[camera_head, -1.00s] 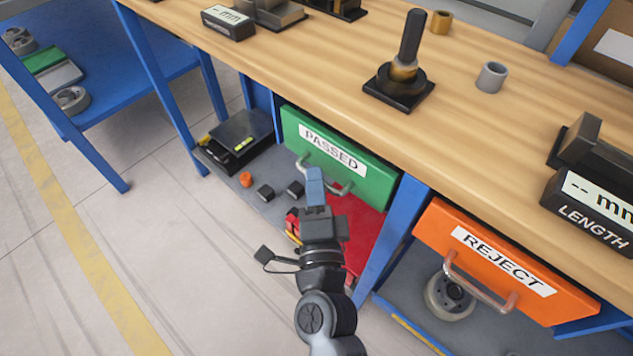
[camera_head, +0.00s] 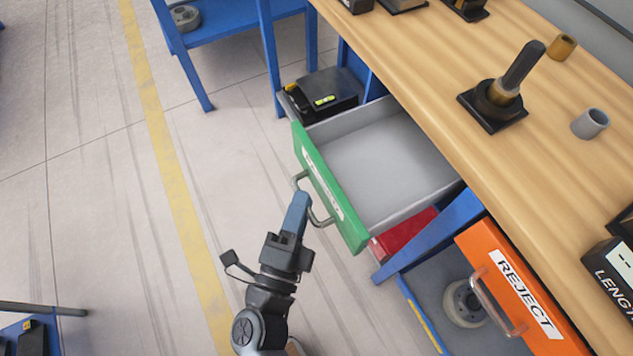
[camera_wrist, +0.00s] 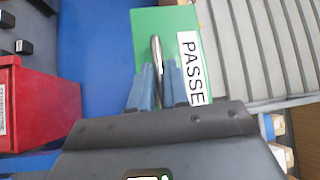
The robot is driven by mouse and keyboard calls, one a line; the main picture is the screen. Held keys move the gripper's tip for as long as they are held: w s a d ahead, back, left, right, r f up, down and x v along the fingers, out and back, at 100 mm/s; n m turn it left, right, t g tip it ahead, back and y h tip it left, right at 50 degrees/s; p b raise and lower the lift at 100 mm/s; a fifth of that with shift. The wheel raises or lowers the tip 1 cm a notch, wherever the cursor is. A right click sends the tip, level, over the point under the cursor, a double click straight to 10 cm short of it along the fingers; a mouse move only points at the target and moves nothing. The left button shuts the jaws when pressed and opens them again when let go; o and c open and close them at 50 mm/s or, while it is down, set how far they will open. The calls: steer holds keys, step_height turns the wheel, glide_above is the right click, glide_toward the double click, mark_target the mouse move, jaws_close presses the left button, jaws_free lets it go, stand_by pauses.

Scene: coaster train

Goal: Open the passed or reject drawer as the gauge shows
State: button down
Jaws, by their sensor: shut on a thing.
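The green PASSED drawer (camera_head: 328,190) is pulled well out from under the bench, and its grey inside (camera_head: 385,160) looks empty. My gripper (camera_head: 299,205) is shut on its metal handle (camera_head: 318,218). In the wrist view the blue fingers (camera_wrist: 159,88) close around the handle bar (camera_wrist: 157,60) beside the PASSE lettering on the green front (camera_wrist: 150,25). The orange REJECT drawer (camera_head: 535,318) is closed, with its handle (camera_head: 490,305) free. The length gauge (camera_head: 618,272) is only partly in view at the right edge, and its reading cannot be told.
A red box (camera_head: 405,235) sits below the open drawer; it also shows in the wrist view (camera_wrist: 40,110). A black case (camera_head: 325,93) lies on the lower shelf. A dark stand (camera_head: 495,100) and a grey ring (camera_head: 590,123) are on the bench.

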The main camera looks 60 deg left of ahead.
steer(key=shift+s, duration=0.1)
steer(key=c, duration=1.2)
jaws_free()
steer(key=shift+o, duration=0.2)
steer(key=b+v, duration=0.1)
steer(key=v, duration=0.7)
